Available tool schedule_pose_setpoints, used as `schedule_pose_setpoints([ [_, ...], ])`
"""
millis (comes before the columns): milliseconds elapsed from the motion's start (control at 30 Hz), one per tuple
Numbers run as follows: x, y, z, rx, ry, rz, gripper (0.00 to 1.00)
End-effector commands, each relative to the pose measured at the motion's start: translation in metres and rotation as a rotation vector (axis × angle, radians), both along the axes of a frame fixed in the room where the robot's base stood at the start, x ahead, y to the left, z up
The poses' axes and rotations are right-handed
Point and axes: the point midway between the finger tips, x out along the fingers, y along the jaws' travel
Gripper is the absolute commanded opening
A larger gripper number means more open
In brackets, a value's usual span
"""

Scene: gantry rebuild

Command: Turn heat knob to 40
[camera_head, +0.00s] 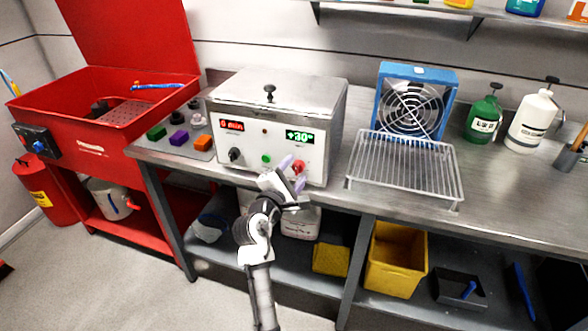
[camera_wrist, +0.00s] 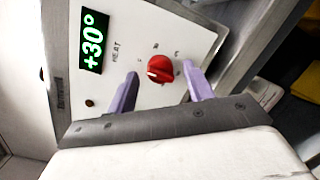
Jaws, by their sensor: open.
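The red heat knob (camera_head: 299,167) is on the lower right of the front panel of the white ultrasonic-type machine (camera_head: 262,142). In the wrist view the red knob (camera_wrist: 160,68) shows between my two fingers, with a white pointer mark on its lower left side. The green display (camera_wrist: 93,43) beside it reads +30°; it also shows in the head view (camera_head: 300,136). My gripper (camera_wrist: 160,88) is open, its purple fingers on either side of the knob, with gaps visible. In the head view my gripper (camera_head: 291,171) is in front of the panel.
A red timer display (camera_head: 232,125), a black knob (camera_head: 235,154) and a green button (camera_head: 266,158) are left of the heat knob. A wire rack (camera_head: 405,168) and blue fan (camera_head: 415,100) stand to the right. Small coloured blocks (camera_head: 178,137) lie to the left.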

Motion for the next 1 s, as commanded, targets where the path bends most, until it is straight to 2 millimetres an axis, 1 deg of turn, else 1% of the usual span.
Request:
schedule_pose_setpoints([
  [100,0.0037,-0.0018,0.0001,0.001,0.000,-0.001,0.52],
  [333,0.0038,-0.0017,-0.0003,0.001,0.000,0.000,0.52],
  [667,0.0036,-0.0015,-0.0001,0.001,0.000,0.001,0.08],
  [867,0.0036,-0.0014,0.0000,0.011,-0.004,0.000,0.08],
  [1000,0.0036,-0.0012,0.0001,0.049,-0.016,0.001,0.08],
])
